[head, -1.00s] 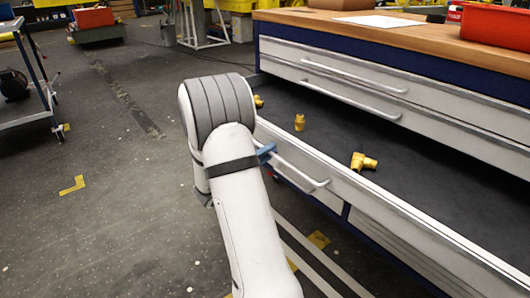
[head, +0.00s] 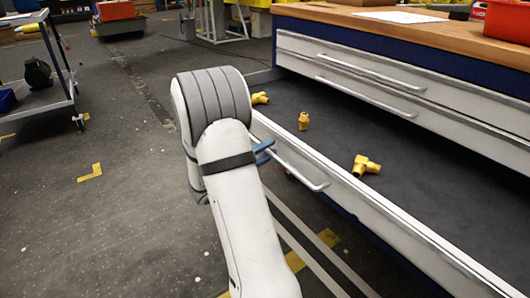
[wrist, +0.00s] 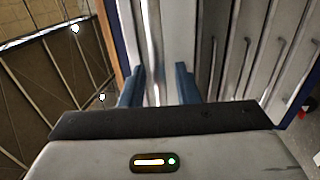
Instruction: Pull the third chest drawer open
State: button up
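The third chest drawer (head: 380,208) stands well out from the chest, its dark floor and several brass fittings in view. Its handle (head: 312,184) is a pale bar on the drawer front, partly hidden behind my arm. My gripper (head: 264,152) is at the handle's far-left part; in the head view only its blue fingertips show past my arm. In the wrist view my gripper (wrist: 158,86) has its two blue fingers wide apart, with a pale bar, seemingly the handle (wrist: 153,55), running between them. Neither finger appears pressed on it.
Two upper drawers (head: 400,85) with bar handles are shut. The wooden worktop (head: 400,22) carries a red bin (head: 508,20) and papers. A trolley (head: 40,100) stands at the left. The dark floor (head: 110,225) left of my arm is clear.

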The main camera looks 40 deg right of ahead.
jog(key=p+v, duration=0.1)
jog(key=v, duration=0.6)
jog(key=shift+a+p, duration=0.4)
jog(key=s+a+r+m+g+y+p, duration=0.1)
jog(key=s+a+r+g+y+p, duration=0.15)
jog(key=s+r+y+p, duration=0.45)
jog(key=s+a+r+g+y+p, duration=0.1)
jog(key=s+a+r+y+p, duration=0.2)
jog(key=s+r+p, duration=0.5)
jog(key=a+r+n+t+y+p, duration=0.1)
jog(key=a+r+t+y+p, duration=0.2)
jog(key=a+r+y+p, duration=0.2)
jog(key=s+a+r+t+y+p, duration=0.1)
jog(key=a+r+t+y+p, duration=0.3)
jog(key=a+r+p, duration=0.7)
notch_tip(320, 180, up, 5)
jog(key=shift+s+a+n+y+p, duration=0.35)
jog(key=shift+y+p, duration=0.25)
jog(key=shift+p, duration=0.45)
